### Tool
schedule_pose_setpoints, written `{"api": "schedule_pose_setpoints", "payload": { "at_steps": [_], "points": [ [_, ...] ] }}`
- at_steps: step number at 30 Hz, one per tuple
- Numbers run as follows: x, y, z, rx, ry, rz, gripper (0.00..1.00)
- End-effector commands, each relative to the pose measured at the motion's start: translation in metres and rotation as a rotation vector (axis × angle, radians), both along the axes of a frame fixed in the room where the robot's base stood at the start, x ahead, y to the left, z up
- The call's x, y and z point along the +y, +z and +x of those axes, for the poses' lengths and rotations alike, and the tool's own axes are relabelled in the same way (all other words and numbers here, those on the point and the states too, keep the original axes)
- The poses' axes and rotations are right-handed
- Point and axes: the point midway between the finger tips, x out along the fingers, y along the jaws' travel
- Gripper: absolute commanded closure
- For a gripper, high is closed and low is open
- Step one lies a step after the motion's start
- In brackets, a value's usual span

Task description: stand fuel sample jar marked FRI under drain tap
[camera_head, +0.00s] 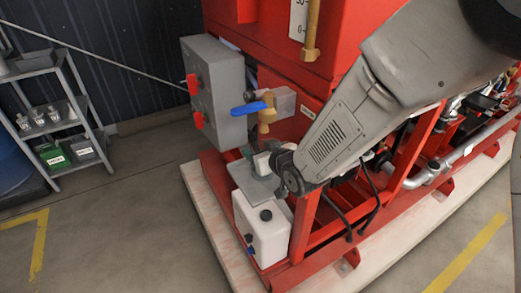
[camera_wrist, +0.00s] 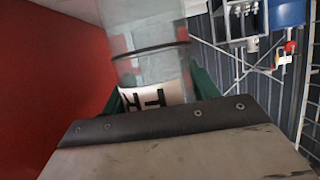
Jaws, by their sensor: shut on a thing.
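The drain tap (camera_head: 267,116) has a brass body and a blue lever handle, and sticks out of the red tank's base beside a grey box. My gripper (camera_head: 250,152) is just below it, over a small grey shelf plate (camera_head: 262,188). In the wrist view my gripper's green fingers (camera_wrist: 158,96) are shut on a clear jar (camera_wrist: 150,65) with a dark band.
A white container (camera_head: 262,230) with a black cap stands under the plate. The grey control box (camera_head: 213,88) with red handles is left of the tap. A rack (camera_head: 58,115) at left holds several small jars, a green bin (camera_head: 52,156) and a grey bin. Floor between is clear.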

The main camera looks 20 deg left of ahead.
Motion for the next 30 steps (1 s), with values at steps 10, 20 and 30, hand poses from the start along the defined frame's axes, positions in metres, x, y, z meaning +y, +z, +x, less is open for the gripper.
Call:
{"api": "schedule_pose_setpoints", "payload": {
  "at_steps": [10,20,30],
  "points": [
    [0.000,-0.003,0.000,0.000,0.000,0.000,0.19],
    [-0.001,0.002,-0.001,0.000,0.000,0.000,0.19],
    [-0.047,0.027,-0.040,-0.001,0.000,0.002,0.19]
  ]
}}
